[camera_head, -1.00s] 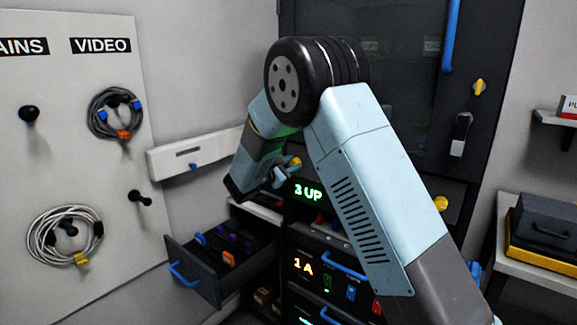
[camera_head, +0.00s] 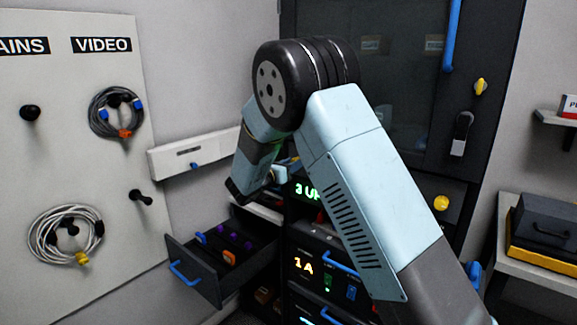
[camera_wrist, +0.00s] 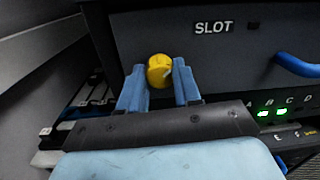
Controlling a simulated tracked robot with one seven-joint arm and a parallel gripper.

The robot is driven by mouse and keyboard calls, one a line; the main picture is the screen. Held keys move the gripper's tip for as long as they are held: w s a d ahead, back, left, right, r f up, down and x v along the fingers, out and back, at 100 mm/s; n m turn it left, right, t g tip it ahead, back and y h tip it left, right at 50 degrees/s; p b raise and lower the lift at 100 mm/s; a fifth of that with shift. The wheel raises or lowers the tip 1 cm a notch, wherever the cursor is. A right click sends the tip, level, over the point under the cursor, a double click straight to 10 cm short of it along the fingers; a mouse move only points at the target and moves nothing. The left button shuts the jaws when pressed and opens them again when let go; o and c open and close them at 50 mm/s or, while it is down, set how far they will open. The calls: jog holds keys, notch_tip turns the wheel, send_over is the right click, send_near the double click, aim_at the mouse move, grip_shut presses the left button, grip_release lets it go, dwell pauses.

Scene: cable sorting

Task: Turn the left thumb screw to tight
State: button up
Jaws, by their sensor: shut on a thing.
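The left thumb screw (camera_wrist: 159,70) is a round yellow knob with a pale mark at its right side, on a dark panel under the SLOT label (camera_wrist: 214,28). My gripper (camera_wrist: 161,76) has its two blue fingers closed on the knob, one on each side. Another yellow thumb screw (camera_head: 441,203) shows at the right of my arm.
A blue handle (camera_wrist: 298,65) and green-lit indicators (camera_wrist: 272,113) lie right of the knob. An open drawer (camera_head: 205,285) with a blue handle stands low at the left of the rack. A board with coiled cables (camera_head: 66,290) is at far left.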

jog(key=shift+a+n+t, duration=0.1)
jog(key=shift+n+t, duration=0.05)
jog(key=shift+n, duration=2.45)
jog(key=shift+a+n+t, duration=0.1)
jog(key=shift+n+t, duration=0.05)
jog(key=shift+n, duration=2.45)
jog(key=shift+y, duration=0.3)
jog(key=o, duration=1.1)
jog(key=shift+c, duration=0.2)
jog(key=shift+d, duration=0.1)
jog(key=shift+f, duration=0.1)
jog(key=v, duration=1.3)
jog(key=shift+s+a+f, duration=0.15)
jog(key=shift+s+a, duration=0.05)
jog(key=shift+a, duration=0.1)
